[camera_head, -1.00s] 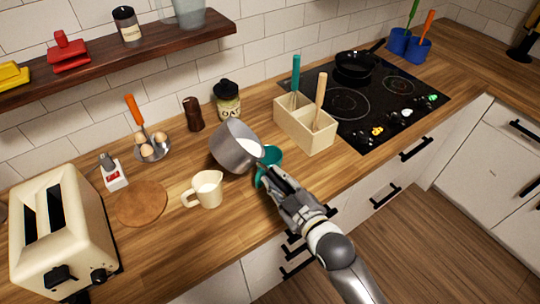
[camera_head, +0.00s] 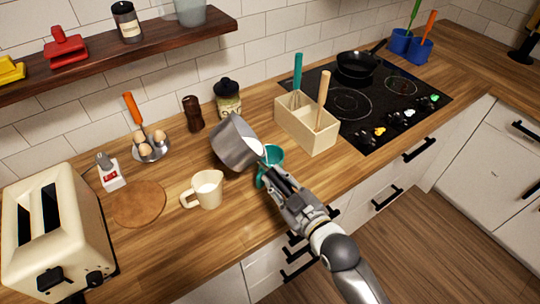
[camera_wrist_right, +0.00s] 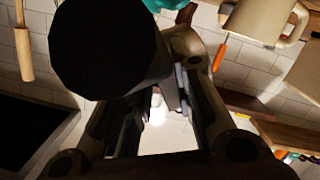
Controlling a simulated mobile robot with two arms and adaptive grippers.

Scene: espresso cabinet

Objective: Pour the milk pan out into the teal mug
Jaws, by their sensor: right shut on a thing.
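The grey metal milk pan (camera_head: 233,145) is held above the counter, tipped to the right. White milk shows at its lowered rim, right over the teal mug (camera_head: 275,156). I cannot tell whether milk is falling into the mug. The mug stands upright on the counter, partly hidden by the pan rim and my gripper. My right gripper (camera_head: 270,178) is shut on the pan's handle, in front of the mug; the handle is mostly hidden. In the right wrist view, a dark round shape, likely the pan's underside (camera_wrist_right: 105,50), fills the upper left, with a teal bit of the mug (camera_wrist_right: 165,4) behind.
A cream jug (camera_head: 207,189) of milk stands left of the mug. A wooden utensil box (camera_head: 315,138) is close on the right, with the black cooktop (camera_head: 375,118) beyond. A pepper mill (camera_head: 193,113) and jar (camera_head: 228,100) stand behind. A toaster (camera_head: 82,215) is at left.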

